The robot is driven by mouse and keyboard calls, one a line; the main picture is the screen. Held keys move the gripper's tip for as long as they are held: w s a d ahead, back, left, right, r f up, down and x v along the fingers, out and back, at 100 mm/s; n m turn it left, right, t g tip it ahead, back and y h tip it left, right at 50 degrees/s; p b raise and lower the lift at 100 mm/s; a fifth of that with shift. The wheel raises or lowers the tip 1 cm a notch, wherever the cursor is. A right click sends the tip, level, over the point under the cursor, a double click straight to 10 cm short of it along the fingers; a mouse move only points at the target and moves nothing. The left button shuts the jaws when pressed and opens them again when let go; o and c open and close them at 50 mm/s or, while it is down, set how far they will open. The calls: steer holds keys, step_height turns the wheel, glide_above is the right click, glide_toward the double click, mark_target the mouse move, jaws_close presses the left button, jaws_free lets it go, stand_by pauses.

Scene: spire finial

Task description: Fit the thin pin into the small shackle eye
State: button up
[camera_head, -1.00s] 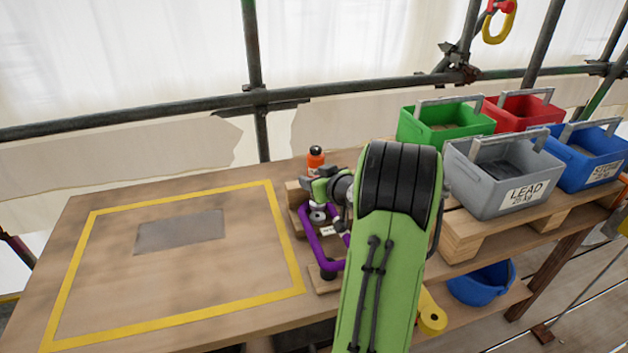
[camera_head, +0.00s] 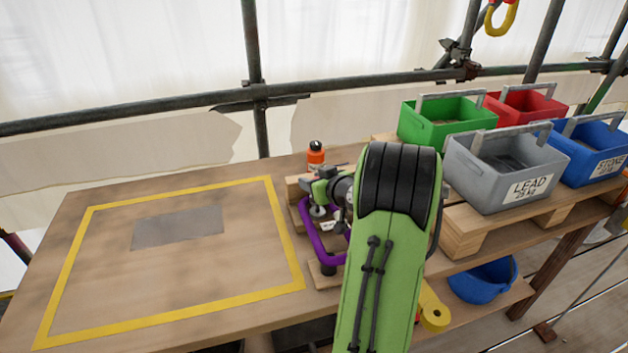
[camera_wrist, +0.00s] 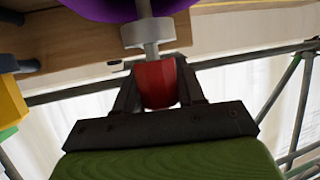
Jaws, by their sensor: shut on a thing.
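In the wrist view my gripper (camera_wrist: 158,82) is shut on the red head (camera_wrist: 157,88) of the thin pin. The pin's grey shank (camera_wrist: 151,50) runs away from the jaws and meets a pale grey collar (camera_wrist: 148,32). Grey shank also shows beyond the collar, towards the purple shackle (camera_wrist: 115,8). I cannot tell whether the pin passes through the collar or which part is the small eye. In the head view the purple shackle (camera_head: 318,245) sits at the wooden fixture, and my gripper (camera_head: 325,182) is over it, partly hidden by my arm.
An orange bottle (camera_head: 316,158) stands close behind my gripper. Grey (camera_head: 510,165), green (camera_head: 440,125), red (camera_head: 528,108) and blue (camera_head: 592,150) bins stand at the right. A yellow-taped area (camera_head: 185,285) with a grey plate (camera_head: 180,228) lies clear at the left.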

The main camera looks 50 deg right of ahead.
steer(key=shift+f+b, duration=0.3)
steer(key=shift+f, duration=0.25)
steer(key=o, duration=1.1)
steer(key=shift+o, duration=0.2)
steer(key=p+v, duration=0.1)
steer(key=v, duration=1.4)
steer(key=shift+s, duration=0.35)
steer(key=shift+a, duration=0.15)
